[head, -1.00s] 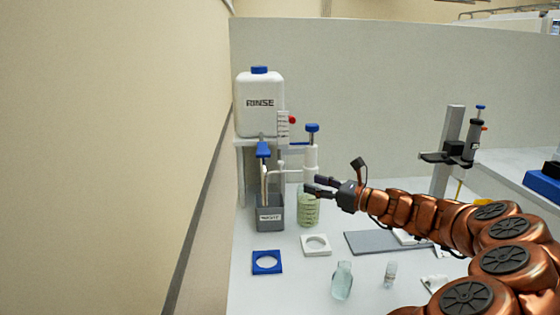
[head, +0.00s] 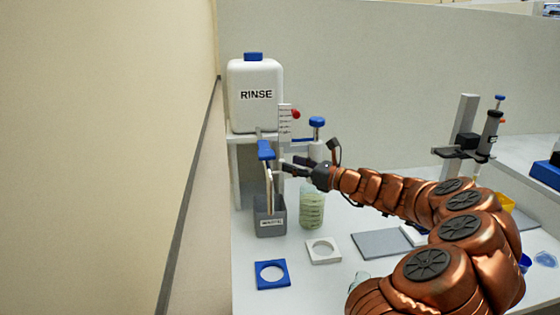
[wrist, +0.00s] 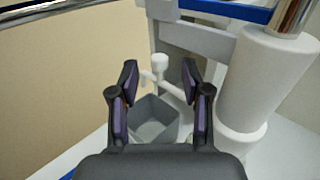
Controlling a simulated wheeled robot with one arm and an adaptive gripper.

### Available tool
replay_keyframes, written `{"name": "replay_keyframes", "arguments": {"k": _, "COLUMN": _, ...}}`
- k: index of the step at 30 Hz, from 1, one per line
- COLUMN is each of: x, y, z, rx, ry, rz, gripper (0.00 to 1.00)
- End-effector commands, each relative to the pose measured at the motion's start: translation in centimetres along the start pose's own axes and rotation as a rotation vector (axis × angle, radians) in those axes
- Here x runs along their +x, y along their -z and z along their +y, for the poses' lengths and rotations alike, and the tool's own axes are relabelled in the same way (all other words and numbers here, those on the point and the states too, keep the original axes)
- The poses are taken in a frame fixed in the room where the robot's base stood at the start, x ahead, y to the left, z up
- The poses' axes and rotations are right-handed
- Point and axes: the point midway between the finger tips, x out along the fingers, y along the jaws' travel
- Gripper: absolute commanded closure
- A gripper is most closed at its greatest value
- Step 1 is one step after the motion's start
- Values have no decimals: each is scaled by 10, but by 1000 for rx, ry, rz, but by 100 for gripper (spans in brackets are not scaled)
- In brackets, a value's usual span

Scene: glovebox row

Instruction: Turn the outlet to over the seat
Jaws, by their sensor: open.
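The outlet is a thin pale pipe (head: 269,186) below a blue lever (head: 265,150), at the front of the RINSE tank stand. It hangs down over the grey labelled bin (head: 270,224). My gripper (head: 283,168) is open and empty, just right of the pipe. In the wrist view a white post with a round top (wrist: 159,64) and a white cross-arm shows between and beyond the open fingers (wrist: 160,80), above the grey bin (wrist: 153,122). I cannot tell whether a finger touches it. A blue square seat (head: 272,274) and a white square seat (head: 323,250), each with a round hole, lie on the bench.
The RINSE tank (head: 255,95) stands above the outlet. A grey plate (head: 382,243) lies right. The wall is close on the left.

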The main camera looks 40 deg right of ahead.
Motion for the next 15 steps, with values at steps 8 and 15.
{"name": "replay_keyframes", "arguments": {"k": 8, "x": 35, "y": 0, "z": 1, "rx": 0, "ry": -4, "rz": -1, "gripper": 52}}
{"name": "replay_keyframes", "arguments": {"k": 15, "x": 48, "y": 0, "z": 2, "rx": 2, "ry": -6, "rz": -1, "gripper": 52}}
